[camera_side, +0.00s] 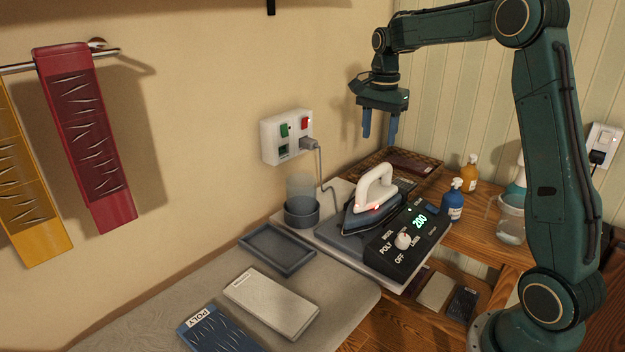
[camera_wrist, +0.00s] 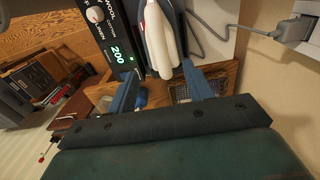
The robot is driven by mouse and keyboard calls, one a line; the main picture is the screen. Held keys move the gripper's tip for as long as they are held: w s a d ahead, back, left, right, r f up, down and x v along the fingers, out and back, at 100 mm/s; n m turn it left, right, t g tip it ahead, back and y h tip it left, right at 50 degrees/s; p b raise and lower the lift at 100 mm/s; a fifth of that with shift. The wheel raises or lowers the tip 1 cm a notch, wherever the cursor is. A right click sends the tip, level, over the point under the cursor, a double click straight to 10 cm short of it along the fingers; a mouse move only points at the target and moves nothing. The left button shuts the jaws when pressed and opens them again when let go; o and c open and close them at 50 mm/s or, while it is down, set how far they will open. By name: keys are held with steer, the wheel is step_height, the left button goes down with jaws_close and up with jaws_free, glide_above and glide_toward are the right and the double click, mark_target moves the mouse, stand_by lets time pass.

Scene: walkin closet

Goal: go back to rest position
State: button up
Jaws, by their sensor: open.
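My gripper (camera_side: 379,130) hangs in the air with its two blue fingers pointing down, apart and empty. It is above and behind the iron, clear of everything below. The iron (camera_side: 376,188) has a white handle with a small red light and rests on its base on the board. In the wrist view the iron (camera_wrist: 160,45) shows just beyond my open blue fingers. The black control box (camera_side: 385,257) beside it reads 200 in green and has a white dial. Part of the iron is cut off in the wrist view.
A wall socket (camera_side: 287,137) holds a plug whose cord runs down behind the iron. A grey cup (camera_side: 301,212), a dark tray (camera_side: 278,252), a pale folded cloth (camera_side: 270,304) and a blue POLY cloth (camera_side: 220,333) lie left. Bottles (camera_side: 453,201) stand right. Air around the gripper is free.

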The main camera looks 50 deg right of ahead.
steer(key=shift+a, duration=0.1)
steer(key=s+a+r+n+t, duration=0.3)
steer(key=s+a+r+n, duration=0.3)
steer(key=s+a+n, duration=0.45)
steer(key=s+a+f+n+t, duration=0.2)
steer(key=s+a+f+n, duration=0.2)
steer(key=s+a+n, duration=0.3)
steer(key=s+a, duration=0.3)
steer(key=s, duration=0.4)
steer(key=shift+t, duration=0.3)
steer(key=shift+n, duration=0.25)
stand_by(0.4)
